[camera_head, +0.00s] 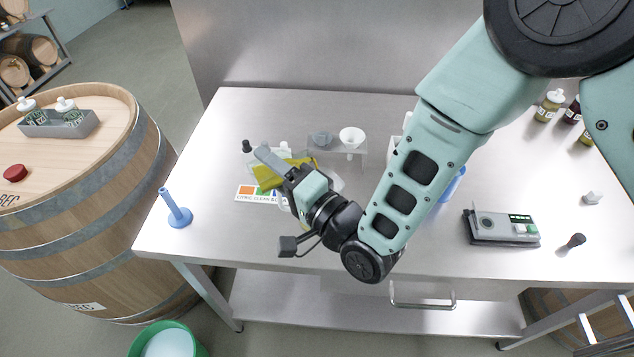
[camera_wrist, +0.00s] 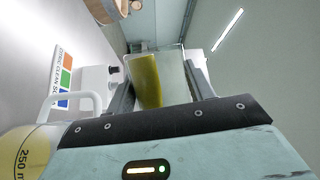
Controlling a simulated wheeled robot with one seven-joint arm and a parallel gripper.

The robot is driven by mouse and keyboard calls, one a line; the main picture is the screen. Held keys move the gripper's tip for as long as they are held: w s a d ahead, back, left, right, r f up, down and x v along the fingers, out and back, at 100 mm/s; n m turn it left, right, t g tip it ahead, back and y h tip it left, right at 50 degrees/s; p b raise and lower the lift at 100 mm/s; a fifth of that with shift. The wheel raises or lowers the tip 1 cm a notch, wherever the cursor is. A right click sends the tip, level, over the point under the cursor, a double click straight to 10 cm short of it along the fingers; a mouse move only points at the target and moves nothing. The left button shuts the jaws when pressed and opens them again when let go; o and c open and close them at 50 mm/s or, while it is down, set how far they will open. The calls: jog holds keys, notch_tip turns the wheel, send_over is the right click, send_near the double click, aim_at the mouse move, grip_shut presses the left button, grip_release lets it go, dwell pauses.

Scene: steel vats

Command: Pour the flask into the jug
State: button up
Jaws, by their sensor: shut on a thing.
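My gripper (camera_head: 279,168) is shut on the flask, a clear vessel holding olive-yellow liquid. The flask (camera_wrist: 152,80) sits between the two fingers in the wrist view, and its yellow part (camera_head: 268,178) shows beside the fingers in the head view. The flask appears tilted, held above the table. The jug (camera_wrist: 30,148), with a pale handle and a "250 m" marking, is at the lower left of the wrist view, close beside my gripper. Yellow shows in the jug. In the head view my gripper and arm largely hide the jug. I cannot see a stream of liquid.
A printed card (camera_head: 253,193) lies on the steel table (camera_head: 220,130). A white funnel (camera_head: 351,136) sits on a small stand behind my gripper. A blue stand (camera_head: 178,213) is near the left edge. A grey instrument (camera_head: 502,228) and bottles (camera_head: 549,106) are right.

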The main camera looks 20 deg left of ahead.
jog(key=shift+r+m+t+y+b, duration=0.3)
jog(key=shift+r+m+b, duration=0.1)
jog(key=shift+m+b, duration=0.2)
dwell(0.6)
jog(key=shift+w+d+f+m+t+b, duration=0.15)
jog(key=shift+f+m+t+b, duration=0.15)
jog(key=shift+m+b, duration=0.8)
dwell(0.4)
jog(key=shift+w+d+f+m+t+y+b, duration=0.15)
jog(key=shift+f+m+t+y+b, duration=0.2)
jog(key=shift+f+m+b, duration=1.2)
jog(key=shift+r+n+b, duration=0.35)
jog(key=shift+r+b, duration=0.4)
